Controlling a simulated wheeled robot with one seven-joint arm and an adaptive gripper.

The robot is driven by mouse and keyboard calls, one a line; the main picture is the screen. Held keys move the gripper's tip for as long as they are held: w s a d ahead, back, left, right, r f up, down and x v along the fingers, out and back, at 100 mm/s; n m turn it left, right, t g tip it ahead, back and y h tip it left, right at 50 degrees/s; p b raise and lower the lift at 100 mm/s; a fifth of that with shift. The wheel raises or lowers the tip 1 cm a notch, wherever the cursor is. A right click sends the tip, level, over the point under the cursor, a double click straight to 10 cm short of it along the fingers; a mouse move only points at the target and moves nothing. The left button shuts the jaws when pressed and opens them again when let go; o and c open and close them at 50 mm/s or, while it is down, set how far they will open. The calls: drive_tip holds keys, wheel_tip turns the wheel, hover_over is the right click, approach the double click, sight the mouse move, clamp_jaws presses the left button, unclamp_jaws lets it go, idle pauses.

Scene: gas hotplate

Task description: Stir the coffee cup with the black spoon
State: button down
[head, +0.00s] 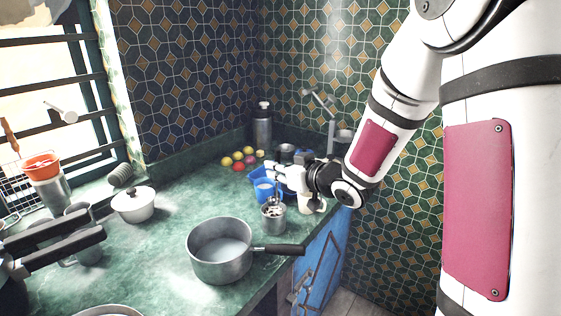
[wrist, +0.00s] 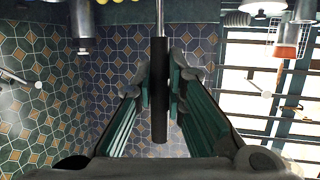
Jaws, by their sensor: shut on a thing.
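My gripper (head: 285,174) is over the counter, above a small metal cup (head: 273,222). In the wrist view, its two fingers (wrist: 160,82) are closed around the black handle of the spoon (wrist: 159,115), with a thin metal shaft beyond the handle. In the head view, the thin spoon (head: 276,192) points down toward the metal cup's mouth. Whether its tip is inside the cup or touches anything is unclear. The cup's contents look pale with dark spots. A whitish cup (head: 306,204) stands to its right, partly behind my wrist; I cannot tell which is the coffee cup.
A saucepan (head: 220,262) stands in front of the metal cup, its black handle (head: 284,250) pointing right. A blue container (head: 265,188) is close behind.

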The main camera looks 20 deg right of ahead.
sight(277, 184)
drive_tip(key=shift+w+a+f+g, duration=0.15)
drive_tip(key=shift+w+f+g, duration=0.25)
drive_tip(key=shift+f, duration=0.15)
drive_tip(key=shift+f+b, duration=1.3)
drive_tip(key=shift+f, duration=0.8)
